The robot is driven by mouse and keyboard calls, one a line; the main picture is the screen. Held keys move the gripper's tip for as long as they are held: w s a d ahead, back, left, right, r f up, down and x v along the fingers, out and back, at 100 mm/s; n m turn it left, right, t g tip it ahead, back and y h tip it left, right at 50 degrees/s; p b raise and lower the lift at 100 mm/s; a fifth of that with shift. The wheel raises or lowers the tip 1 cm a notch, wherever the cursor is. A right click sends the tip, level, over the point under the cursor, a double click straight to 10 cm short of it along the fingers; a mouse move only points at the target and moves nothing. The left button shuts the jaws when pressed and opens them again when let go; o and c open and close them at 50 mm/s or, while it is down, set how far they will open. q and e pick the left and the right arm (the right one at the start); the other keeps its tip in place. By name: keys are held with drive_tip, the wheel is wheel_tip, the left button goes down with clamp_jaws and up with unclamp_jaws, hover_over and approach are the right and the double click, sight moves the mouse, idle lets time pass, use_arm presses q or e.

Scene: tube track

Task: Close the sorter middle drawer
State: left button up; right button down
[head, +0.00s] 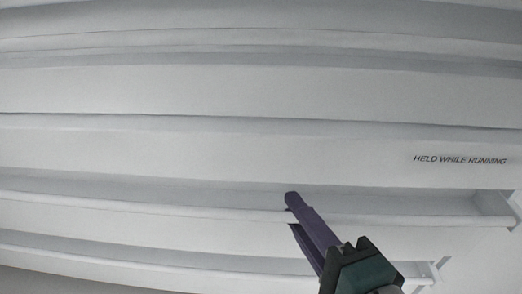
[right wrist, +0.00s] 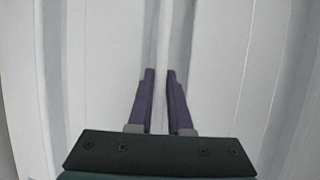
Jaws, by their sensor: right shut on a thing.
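The sorter is a pale grey stack of wide drawers that fills the head view. One drawer, which seems to be the middle drawer (head: 160,215), stands partly pulled out, with a gap showing behind its front rim. My right gripper (head: 290,210) is at this rim, one purple finger over the top and inside, the other in front. In the right wrist view the rim (right wrist: 163,40) runs between the two fingertips (right wrist: 160,75), and the jaws are shut on it. The handle and the drawer's inside are mostly hidden. My left gripper is not in view.
Another drawer (head: 120,265) below also protrudes, with a narrow gap above it. The panel above (head: 250,155) carries the words "HELD WHILE RUNNING" and looks flush. The right ends of the protruding drawers show at the right edge.

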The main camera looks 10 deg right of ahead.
idle(0.7)
drive_tip(key=shift+w, duration=0.1)
drive_tip(key=w, duration=0.1)
drive_tip(key=w+d, duration=0.1)
drive_tip(key=shift+w+p, duration=0.3)
drive_tip(key=shift+w, duration=0.1)
drive_tip(key=shift+s, duration=0.1)
drive_tip(key=c, duration=1.2)
unclamp_jaws()
drive_tip(key=shift+c, duration=0.2)
drive_tip(key=shift+o, duration=0.6)
drive_tip(key=shift+w, duration=0.2)
drive_tip(key=shift+s, duration=0.1)
